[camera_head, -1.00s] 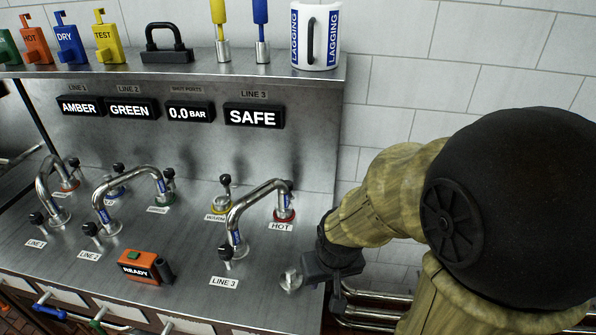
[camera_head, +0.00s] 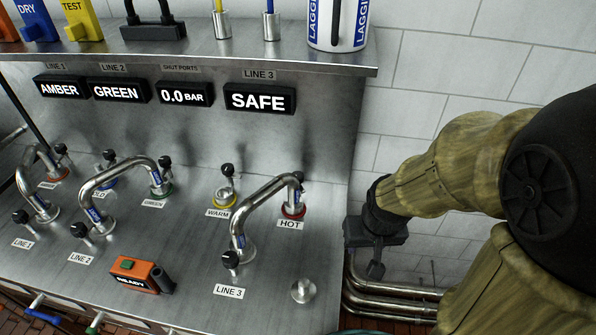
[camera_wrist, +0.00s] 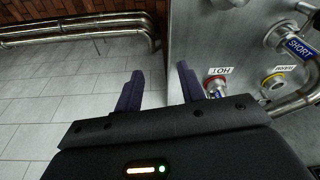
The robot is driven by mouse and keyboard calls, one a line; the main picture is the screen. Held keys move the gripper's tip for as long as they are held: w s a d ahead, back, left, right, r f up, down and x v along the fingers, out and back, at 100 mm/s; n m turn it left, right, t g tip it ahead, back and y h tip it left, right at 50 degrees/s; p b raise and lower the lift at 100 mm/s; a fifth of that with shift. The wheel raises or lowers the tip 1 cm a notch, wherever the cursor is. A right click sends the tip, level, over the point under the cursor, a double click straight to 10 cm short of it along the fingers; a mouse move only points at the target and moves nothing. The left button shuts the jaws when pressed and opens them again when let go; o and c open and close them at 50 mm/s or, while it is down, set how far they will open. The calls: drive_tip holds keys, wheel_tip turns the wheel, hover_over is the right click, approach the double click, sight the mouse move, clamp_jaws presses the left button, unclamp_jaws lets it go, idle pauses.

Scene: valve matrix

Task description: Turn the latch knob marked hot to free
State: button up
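The port marked HOT has a red collar (camera_head: 293,210) and a label below it, near the bench's right edge. A black-topped latch knob (camera_head: 298,176) stands at this port, partly behind the end of the curved steel pipe (camera_head: 262,200) that runs from LINE 3. In the wrist view, the red HOT collar (camera_wrist: 216,84) shows right of the fingers, partly covered by my gripper's body; I cannot make out the knob there. My gripper (camera_head: 375,268) is beyond the bench's right edge, apart from the knob. In the wrist view its two fingers (camera_wrist: 160,72) are spread and empty.
The yellow-ringed WARM port (camera_head: 223,199) has its own black knob left of HOT. A round metal stud (camera_head: 303,290) is on the bench (camera_head: 200,265) in front. An orange READY box (camera_head: 138,274) sits front left. Steel pipes (camera_head: 390,292) run low at the right.

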drive_tip(key=o, duration=0.3)
drive_tip(key=shift+w, duration=0.2)
drive_tip(key=t+b, duration=0.2)
approach(297, 175)
drive_tip(key=v, duration=0.3)
drive_tip(key=shift+w+r, duration=0.1)
drive_tip(key=shift+r, duration=0.1)
drive_tip(key=p+x, duration=0.1)
drive_tip(key=x, duration=1.1)
